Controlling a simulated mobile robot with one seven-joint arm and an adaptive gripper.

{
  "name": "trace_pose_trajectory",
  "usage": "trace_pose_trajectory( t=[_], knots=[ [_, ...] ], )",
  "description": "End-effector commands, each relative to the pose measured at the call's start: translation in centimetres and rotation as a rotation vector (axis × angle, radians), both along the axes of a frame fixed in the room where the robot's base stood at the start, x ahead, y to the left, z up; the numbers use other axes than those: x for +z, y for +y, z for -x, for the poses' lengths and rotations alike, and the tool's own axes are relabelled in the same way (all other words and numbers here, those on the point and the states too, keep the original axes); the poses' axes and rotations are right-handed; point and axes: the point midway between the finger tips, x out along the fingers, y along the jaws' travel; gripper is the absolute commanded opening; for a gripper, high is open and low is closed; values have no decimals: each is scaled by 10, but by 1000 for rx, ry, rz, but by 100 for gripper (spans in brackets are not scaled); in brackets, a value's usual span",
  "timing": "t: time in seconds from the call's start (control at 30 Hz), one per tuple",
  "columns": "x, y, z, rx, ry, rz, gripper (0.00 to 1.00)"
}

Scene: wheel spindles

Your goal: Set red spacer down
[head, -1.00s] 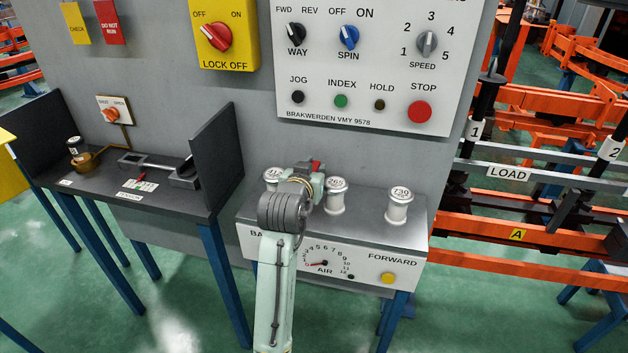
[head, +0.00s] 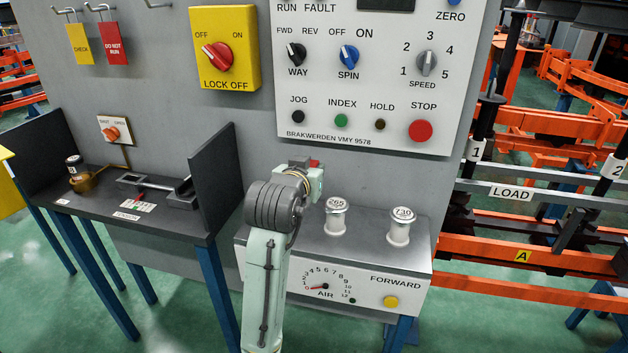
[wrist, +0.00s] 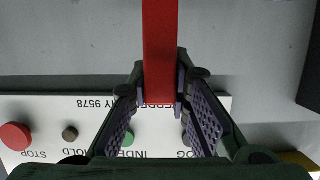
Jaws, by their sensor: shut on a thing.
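The red spacer is a long red bar (wrist: 160,48) in the wrist view, running from between my fingers to the top edge of the picture. My gripper (wrist: 161,88) is shut on it, with a finger on each side. In the head view only a small red part (head: 314,163) shows at the end of my arm, in front of the grey panel wall. My own arm hides most of the gripper there. The spacer's far end is out of the wrist picture, and I cannot tell whether it touches anything.
The control panel (head: 365,95) is on the wall. Below it, a grey-topped box (head: 365,240) carries white cylinders marked 265 (head: 336,218) and 730 (head: 400,227). A dark bench (head: 150,224) with a tall side plate (head: 215,180) stands left. Orange racks (head: 540,253) stand right.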

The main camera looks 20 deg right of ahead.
Motion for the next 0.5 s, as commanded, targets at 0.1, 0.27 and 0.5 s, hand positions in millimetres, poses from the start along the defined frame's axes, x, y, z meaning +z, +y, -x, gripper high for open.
trace_pose_trajectory(
  t=[0.1, 0.27, 0.5],
  knots=[
    [-3, 16, 23, 1, -3, 2, 0],
    [-3, 39, 56, 3, -4, 2, 0],
    [-7, 71, 104, 2, -5, -1, 0]
  ],
)
